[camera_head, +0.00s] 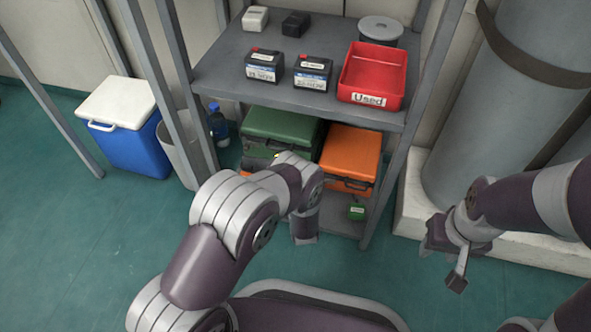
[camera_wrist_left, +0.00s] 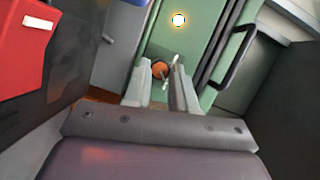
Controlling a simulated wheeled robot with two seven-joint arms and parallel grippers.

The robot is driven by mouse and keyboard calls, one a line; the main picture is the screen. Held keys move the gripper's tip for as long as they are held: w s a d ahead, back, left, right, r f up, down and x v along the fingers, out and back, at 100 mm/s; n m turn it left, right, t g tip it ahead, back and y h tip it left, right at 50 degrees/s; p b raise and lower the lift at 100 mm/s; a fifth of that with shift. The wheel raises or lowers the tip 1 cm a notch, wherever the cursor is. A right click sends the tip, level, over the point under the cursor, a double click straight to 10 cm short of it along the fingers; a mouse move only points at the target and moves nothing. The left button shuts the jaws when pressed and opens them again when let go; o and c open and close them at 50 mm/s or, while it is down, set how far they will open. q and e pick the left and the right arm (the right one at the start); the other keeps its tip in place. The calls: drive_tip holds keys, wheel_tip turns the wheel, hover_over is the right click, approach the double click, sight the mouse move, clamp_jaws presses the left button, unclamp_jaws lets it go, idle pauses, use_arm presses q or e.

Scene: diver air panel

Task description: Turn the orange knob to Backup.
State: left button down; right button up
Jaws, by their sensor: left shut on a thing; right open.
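The orange knob (camera_wrist_left: 160,69) is on the face of a green case (camera_wrist_left: 205,35), between the fingertips of my left gripper (camera_wrist_left: 160,80), which is shut on it. A small pale mark shows beside the knob; I cannot read any position labels. A lit lamp (camera_wrist_left: 179,20) glows on the same green face. In the head view the green case (camera_head: 283,126) stands on the lower shelf, and my left arm hides the knob and the left fingers. My right gripper (camera_head: 441,266) is open and empty above the floor at the right.
An orange case (camera_head: 350,150) stands right of the green one, with a small green box (camera_head: 356,212) below it. The upper shelf (camera_head: 222,75) holds batteries and a red "Used" bin (camera_head: 372,75). A blue cooler (camera_head: 135,140) stands left; a large grey cylinder (camera_head: 500,120) stands right.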

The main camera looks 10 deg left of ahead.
idle(0.3)
use_arm(q)
drive_tip(key=c, duration=0.9)
unclamp_jaws()
